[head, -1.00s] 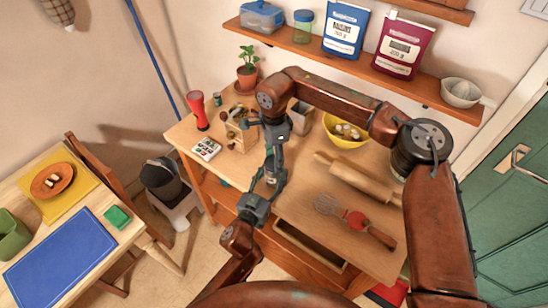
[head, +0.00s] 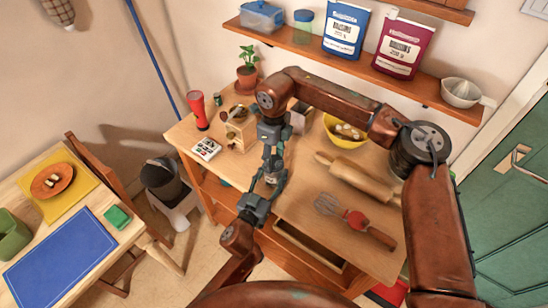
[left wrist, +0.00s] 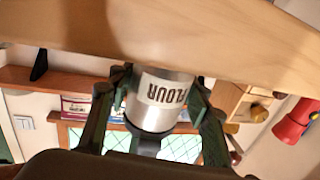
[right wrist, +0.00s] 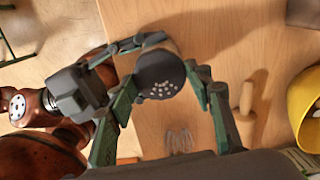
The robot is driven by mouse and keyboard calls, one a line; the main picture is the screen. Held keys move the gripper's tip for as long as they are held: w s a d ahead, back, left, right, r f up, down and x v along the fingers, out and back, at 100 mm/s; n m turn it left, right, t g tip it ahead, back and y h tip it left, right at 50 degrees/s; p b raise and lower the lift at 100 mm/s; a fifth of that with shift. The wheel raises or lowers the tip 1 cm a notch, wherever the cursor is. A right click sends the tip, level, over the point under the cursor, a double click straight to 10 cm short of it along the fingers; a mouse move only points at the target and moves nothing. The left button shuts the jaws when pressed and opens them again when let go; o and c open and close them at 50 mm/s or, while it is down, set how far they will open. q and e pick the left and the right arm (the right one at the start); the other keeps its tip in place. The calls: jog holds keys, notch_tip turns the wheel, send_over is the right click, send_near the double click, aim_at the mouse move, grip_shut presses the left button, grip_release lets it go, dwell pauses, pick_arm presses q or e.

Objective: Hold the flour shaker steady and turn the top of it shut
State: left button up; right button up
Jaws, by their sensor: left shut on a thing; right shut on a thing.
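The flour shaker (left wrist: 158,100) is a small silver can with a FLOUR label and shows upside down in the left wrist view. Its dark round top (right wrist: 160,74), with several pale holes, shows in the right wrist view. My left gripper (left wrist: 157,90) is shut around the can's body, one finger on each side. My right gripper (right wrist: 163,82) is shut on the top from above, with fingers on opposite sides. In the head view the shaker (head: 271,178) is small and mostly hidden between my left gripper (head: 266,186) and right gripper (head: 272,167).
A shelf (head: 350,66) runs above. The worktop's front is mostly clear.

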aim_at(274, 162)
jog(key=shift+m, duration=0.6)
jog(key=o, duration=1.2)
notch_tip(274, 162, up, 12)
pick_arm(q)
jog(key=o, duration=1.5)
jog(key=shift+c, duration=0.2)
